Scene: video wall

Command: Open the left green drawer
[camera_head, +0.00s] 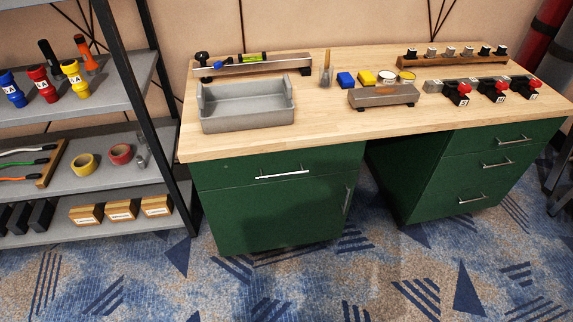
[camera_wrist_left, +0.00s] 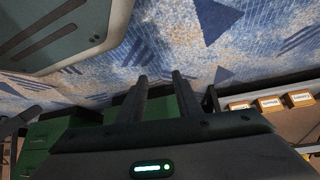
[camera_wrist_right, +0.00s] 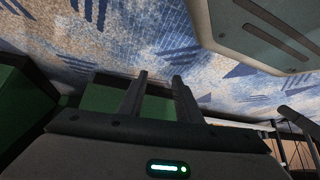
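The left green drawer (camera_head: 236,171) is the upper front of the left green cabinet, under the wooden worktop. It looks closed, with a silver bar handle (camera_head: 282,173) across it. Below it is a green door (camera_head: 270,215) with an upright handle at its right side. Neither gripper shows in the head view. In the left wrist view my left gripper (camera_wrist_left: 158,88) has two dark fingers apart with nothing between them. In the right wrist view my right gripper (camera_wrist_right: 158,85) also has its fingers apart and empty. Green cabinet surfaces lie beyond both grippers.
The worktop (camera_head: 340,122) holds a grey tray (camera_head: 247,118), sponges and red-button switches. A right cabinet (camera_head: 440,178) has several drawers. A shelf rack (camera_head: 60,180) stands close on the left. The carpet (camera_head: 330,285) in front is clear.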

